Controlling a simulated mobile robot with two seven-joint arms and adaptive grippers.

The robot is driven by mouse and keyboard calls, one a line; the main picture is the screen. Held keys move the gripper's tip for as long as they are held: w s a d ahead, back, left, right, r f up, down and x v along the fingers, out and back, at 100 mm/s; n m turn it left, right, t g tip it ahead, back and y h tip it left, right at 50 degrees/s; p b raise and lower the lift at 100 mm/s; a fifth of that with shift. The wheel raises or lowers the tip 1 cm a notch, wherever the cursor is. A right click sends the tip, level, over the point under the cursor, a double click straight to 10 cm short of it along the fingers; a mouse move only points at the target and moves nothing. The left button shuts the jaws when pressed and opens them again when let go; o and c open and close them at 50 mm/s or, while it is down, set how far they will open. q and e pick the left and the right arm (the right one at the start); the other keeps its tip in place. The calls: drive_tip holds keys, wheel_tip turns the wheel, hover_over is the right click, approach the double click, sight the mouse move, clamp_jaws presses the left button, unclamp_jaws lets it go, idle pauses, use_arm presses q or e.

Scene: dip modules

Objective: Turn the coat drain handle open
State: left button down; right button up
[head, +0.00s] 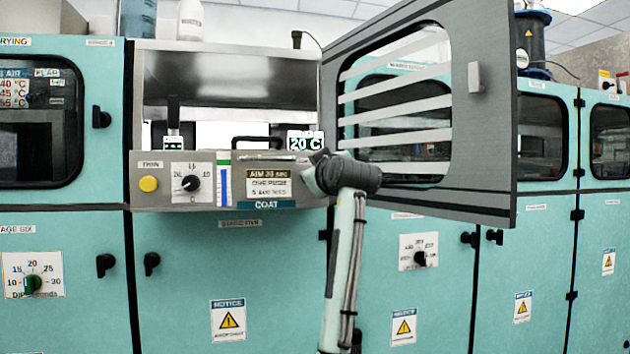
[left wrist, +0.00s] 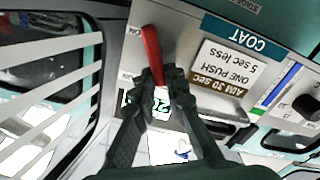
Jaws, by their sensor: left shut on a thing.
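The coat drain handle is a red lever (left wrist: 151,52) on the grey front panel, beside the COAT label (left wrist: 232,34) in the left wrist view. My left gripper (left wrist: 160,76) is shut on its lower part in that view, and the lever's other end shows beyond the fingertips. In the head view my left gripper (head: 318,172) is at the right end of the COAT panel (head: 160,198), and the handle is hidden behind it. My right gripper is in neither view.
A grey door with a slatted window (head: 497,150) stands open just right of my gripper. The panel carries a yellow button (head: 149,184) and a black dial (head: 190,183). Teal cabinets (head: 265,265) with black knobs fill the area below.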

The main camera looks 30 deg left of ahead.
use_arm(q)
drive_tip(key=shift+s+a+f+n+b, duration=0.15)
drive_tip(key=shift+f+n+b, duration=0.15)
drive_tip(key=shift+n, duration=1.65)
drive_tip(key=shift+s+a+f+n+b, duration=0.15)
drive_tip(key=shift+f+n, duration=0.3)
drive_tip(key=shift+n, duration=1.55)
drive_tip(key=shift+s+a+f+n+b, duration=0.1)
drive_tip(key=shift+s+f+n+b, duration=0.2)
drive_tip(key=shift+n, duration=1.65)
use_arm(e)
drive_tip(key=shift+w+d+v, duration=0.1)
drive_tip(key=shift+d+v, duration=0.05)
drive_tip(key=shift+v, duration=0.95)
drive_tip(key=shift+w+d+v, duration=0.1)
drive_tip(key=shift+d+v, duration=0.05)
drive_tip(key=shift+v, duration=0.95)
use_arm(q)
drive_tip(key=shift+w+f, duration=0.1)
drive_tip(key=shift+f, duration=0.05)
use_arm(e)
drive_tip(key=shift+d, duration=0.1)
use_arm(q)
drive_tip(key=c, duration=1.6)
unclamp_jaws()
drive_tip(key=shift+o, duration=0.2)
drive_tip(key=v, duration=1.2)
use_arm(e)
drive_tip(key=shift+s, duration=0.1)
